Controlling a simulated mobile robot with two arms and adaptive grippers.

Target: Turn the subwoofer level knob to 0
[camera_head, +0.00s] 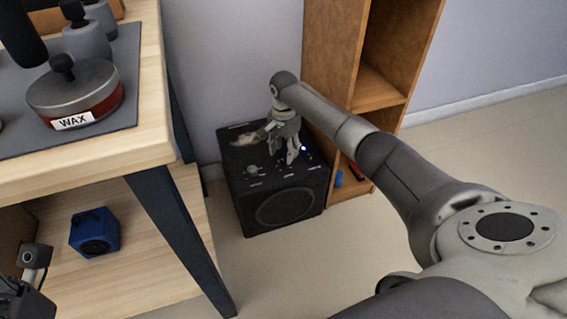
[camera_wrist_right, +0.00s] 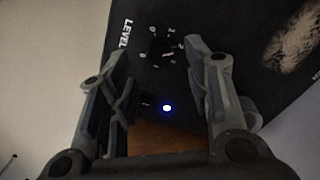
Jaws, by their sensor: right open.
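The subwoofer (camera_head: 285,207) is a black box on the floor with a round speaker on its front. Its top panel carries controls and a lit blue-white light. In the right wrist view, the level knob (camera_wrist_right: 158,45) is dark, beside white "LEVEL" lettering and scale numbers; its pointer setting is too dim to read. My right gripper (camera_head: 285,157) is over the top panel, fingers downward. In the wrist view the right gripper (camera_wrist_right: 155,60) is open, its fingers spread to either side of the knob; contact cannot be judged. Part of my left gripper (camera_head: 28,285) shows at the lower left corner.
A wooden table (camera_head: 150,110) with a "WAX" tin (camera_head: 75,90) stands left of the subwoofer. A blue box (camera_head: 94,232) sits on its lower shelf. A wooden shelf unit (camera_head: 335,60) stands close at the right. The floor in front is clear.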

